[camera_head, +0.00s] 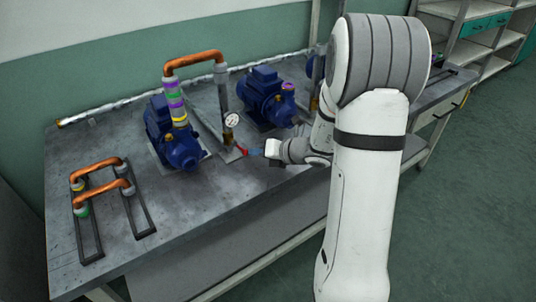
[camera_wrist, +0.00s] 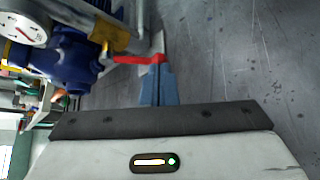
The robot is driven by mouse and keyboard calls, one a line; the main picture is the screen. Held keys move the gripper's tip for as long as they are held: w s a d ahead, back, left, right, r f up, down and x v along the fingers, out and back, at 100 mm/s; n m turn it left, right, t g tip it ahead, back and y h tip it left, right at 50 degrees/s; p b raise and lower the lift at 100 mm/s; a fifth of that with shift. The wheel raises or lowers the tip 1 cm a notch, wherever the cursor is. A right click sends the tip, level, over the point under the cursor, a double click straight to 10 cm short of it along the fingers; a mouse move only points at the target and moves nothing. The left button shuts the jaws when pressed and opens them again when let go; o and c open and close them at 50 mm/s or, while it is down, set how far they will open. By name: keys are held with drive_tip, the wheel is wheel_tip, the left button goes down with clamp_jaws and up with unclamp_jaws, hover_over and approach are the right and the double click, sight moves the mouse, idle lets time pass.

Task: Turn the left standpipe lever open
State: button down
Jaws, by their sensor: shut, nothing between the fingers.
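The red lever (camera_head: 241,150) sits low on the left standpipe (camera_head: 221,90), just below the round gauge (camera_head: 231,119). In the wrist view the red lever (camera_wrist: 140,59) runs sideways from the brass-coloured valve body (camera_wrist: 112,38) toward my fingers. My gripper (camera_head: 257,153) is at the lever's right in the head view. In the wrist view my gripper's blue fingers (camera_wrist: 158,75) are together, with their tips at the lever's free end. I cannot tell whether they touch it. Nothing is between the fingers.
A blue pump (camera_head: 168,135) stands left of the standpipe, joined by a copper pipe (camera_head: 193,57). Another blue pump (camera_head: 264,97) stands behind my gripper. Two copper pipe bends (camera_head: 102,180) rest on racks at the left. The bench (camera_head: 205,205) is clear in front.

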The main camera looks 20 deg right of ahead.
drive_tip(key=shift+w+a+f, duration=0.1)
drive_tip(key=shift+w+a, duration=0.1)
drive_tip(key=shift+s+a+f, duration=0.2)
drive_tip(key=shift+a+f, duration=0.3)
drive_tip(key=shift+f, duration=0.1)
drive_tip(key=shift+r, duration=0.15)
drive_tip(key=shift+r+p, duration=0.6)
drive_tip(key=shift+r, duration=0.15)
